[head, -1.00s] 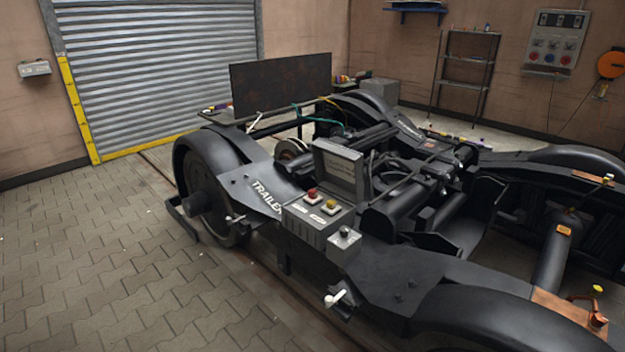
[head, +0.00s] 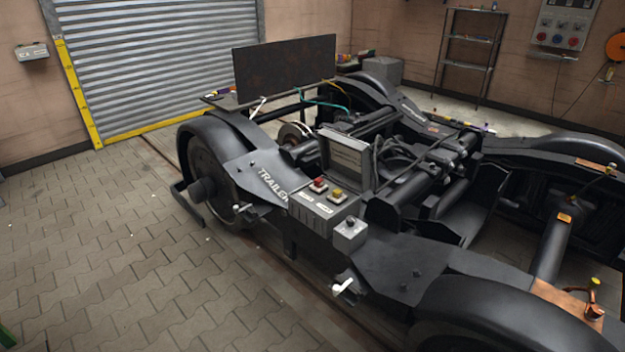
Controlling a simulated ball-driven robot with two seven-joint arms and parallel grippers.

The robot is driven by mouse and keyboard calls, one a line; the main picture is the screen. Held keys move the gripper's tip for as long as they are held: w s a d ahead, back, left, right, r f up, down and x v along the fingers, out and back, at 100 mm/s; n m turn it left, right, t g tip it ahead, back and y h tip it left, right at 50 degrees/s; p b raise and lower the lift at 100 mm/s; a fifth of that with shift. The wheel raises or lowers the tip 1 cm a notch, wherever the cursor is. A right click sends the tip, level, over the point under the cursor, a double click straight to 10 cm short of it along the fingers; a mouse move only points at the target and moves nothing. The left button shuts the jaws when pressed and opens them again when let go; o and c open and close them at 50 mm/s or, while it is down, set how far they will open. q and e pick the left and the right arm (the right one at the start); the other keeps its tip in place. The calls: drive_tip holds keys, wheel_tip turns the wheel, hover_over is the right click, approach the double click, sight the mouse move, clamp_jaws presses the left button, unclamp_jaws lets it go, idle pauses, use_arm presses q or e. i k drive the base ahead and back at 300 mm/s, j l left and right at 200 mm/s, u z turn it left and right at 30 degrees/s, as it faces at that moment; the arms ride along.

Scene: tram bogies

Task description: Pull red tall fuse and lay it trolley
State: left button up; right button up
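A red fuse (head: 318,184) stands in the open grey box (head: 318,212) mounted on the near side of the bogie. A yellow fuse (head: 337,193) stands just to its right. Both look short from this angle, and I cannot tell their heights. White labels lie in front of them, and the box lid (head: 346,161) stands open behind. I cannot make out a trolley for certain; a bit of green (head: 7,336) shows at the lower left edge. Neither of my grippers is in view.
The black bogie (head: 400,262) marked TRAILER fills the middle and right. A small grey box with a knob (head: 350,231) sits beside the fuse box, and a white-handled lever (head: 343,287) juts out below. The paved floor (head: 100,255) at left is clear.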

sight(318, 182)
drive_tip(key=i+j, duration=0.6)
drive_tip(key=i+j+u, duration=0.1)
drive_tip(key=i+j, duration=0.55)
drive_tip(key=i, duration=0.1)
